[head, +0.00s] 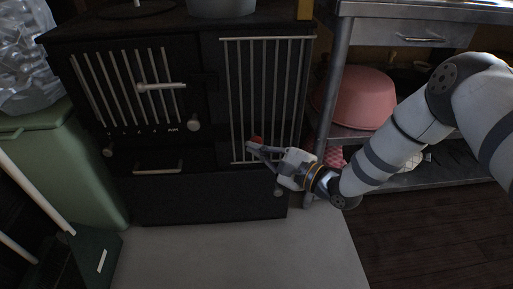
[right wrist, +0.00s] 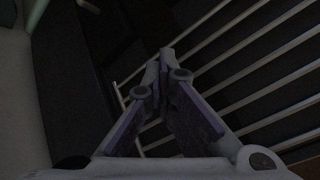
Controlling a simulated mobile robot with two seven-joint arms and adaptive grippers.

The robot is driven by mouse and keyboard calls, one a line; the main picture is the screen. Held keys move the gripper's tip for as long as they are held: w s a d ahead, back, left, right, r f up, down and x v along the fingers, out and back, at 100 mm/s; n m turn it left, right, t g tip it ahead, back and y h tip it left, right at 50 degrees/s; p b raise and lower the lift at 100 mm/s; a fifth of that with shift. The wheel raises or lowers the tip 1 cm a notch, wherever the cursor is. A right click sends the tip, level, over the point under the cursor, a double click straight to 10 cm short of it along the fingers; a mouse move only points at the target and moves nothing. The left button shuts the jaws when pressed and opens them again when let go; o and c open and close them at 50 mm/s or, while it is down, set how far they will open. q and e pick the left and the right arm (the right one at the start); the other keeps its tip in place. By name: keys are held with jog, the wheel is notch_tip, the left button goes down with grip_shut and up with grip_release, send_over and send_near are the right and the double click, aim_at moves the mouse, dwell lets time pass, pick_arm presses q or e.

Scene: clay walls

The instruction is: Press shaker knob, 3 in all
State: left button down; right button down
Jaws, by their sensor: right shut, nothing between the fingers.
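A black stove-like unit (head: 208,203) stands ahead, with metal bars on its front. Three small pale round knobs show on it: one at the left (head: 107,152), one in the middle (head: 193,124), and one at the lower right (head: 279,191). I cannot tell which is the shaker knob. My right gripper (head: 252,147) is shut and empty in front of the lower part of the right barred panel, above and left of the lower right knob. In the right wrist view its fingertips (right wrist: 166,55) meet near the bars. My left gripper is not in view.
A horizontal handle (head: 160,86) juts from the left barred door, and a drawer handle (head: 158,168) sits below. A green bin (head: 60,160) stands at the left. A metal shelf at the right holds a pink tub (head: 362,98). The pale floor slab (head: 240,255) in front is clear.

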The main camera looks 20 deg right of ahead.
jog(key=shift+r, duration=0.1)
jog(key=shift+s+a+p, duration=0.2)
jog(key=shift+s+p, duration=0.2)
jog(key=shift+s, duration=0.35)
jog(key=shift+s+a+p, duration=0.2)
jog(key=shift+s+p, duration=0.2)
jog(key=shift+s, duration=0.3)
jog(key=s+p, duration=0.1)
jog(key=s, duration=0.1)
jog(key=s+a+p, duration=0.1)
jog(key=s, duration=0.1)
jog(key=shift+s+a, duration=0.2)
jog(key=shift+s, duration=0.2)
dwell(1.1)
